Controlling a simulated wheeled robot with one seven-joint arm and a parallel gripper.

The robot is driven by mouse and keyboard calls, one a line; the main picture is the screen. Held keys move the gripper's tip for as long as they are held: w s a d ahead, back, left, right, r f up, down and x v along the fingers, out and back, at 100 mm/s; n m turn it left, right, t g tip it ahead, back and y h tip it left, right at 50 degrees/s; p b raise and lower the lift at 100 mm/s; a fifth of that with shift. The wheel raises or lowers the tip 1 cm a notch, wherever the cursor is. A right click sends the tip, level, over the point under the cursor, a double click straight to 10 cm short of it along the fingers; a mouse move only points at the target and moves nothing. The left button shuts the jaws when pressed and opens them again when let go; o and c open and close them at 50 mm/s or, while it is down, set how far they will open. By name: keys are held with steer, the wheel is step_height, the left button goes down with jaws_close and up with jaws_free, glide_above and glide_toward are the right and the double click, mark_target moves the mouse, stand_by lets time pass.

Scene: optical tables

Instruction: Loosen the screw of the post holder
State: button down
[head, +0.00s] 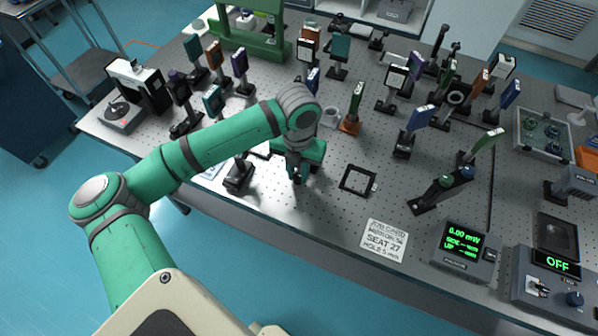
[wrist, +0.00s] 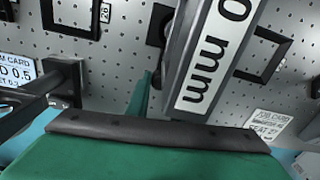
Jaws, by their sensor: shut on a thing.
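In the wrist view the post holder (wrist: 190,60) is a grey upright body with a white label reading "0 mm", close in front of my gripper. In the head view my gripper (head: 297,176) points down at the front part of the table and hides most of the post holder. In the wrist view a green finger (wrist: 143,95) reaches to the left side of the holder, beside a small dark part that looks like the screw. My gripper is shut on this part. The contact is mostly hidden.
A dark post base (head: 239,176) stands just left of my gripper. A flat black square frame (head: 358,181) and a white job card (head: 384,240) lie to the right. Several mounted optics stand behind. A power meter (head: 466,250) is at the front right.

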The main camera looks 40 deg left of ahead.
mark_target(297, 176)
steer(key=shift+w+r+m, duration=0.1)
steer(key=shift+m, duration=1.1)
steer(key=c, duration=1.6)
jaws_free()
steer(key=shift+o, duration=0.2)
step_height(297, 176, up, 11)
steer(key=shift+s+a, duration=0.1)
steer(key=shift+s, duration=0.1)
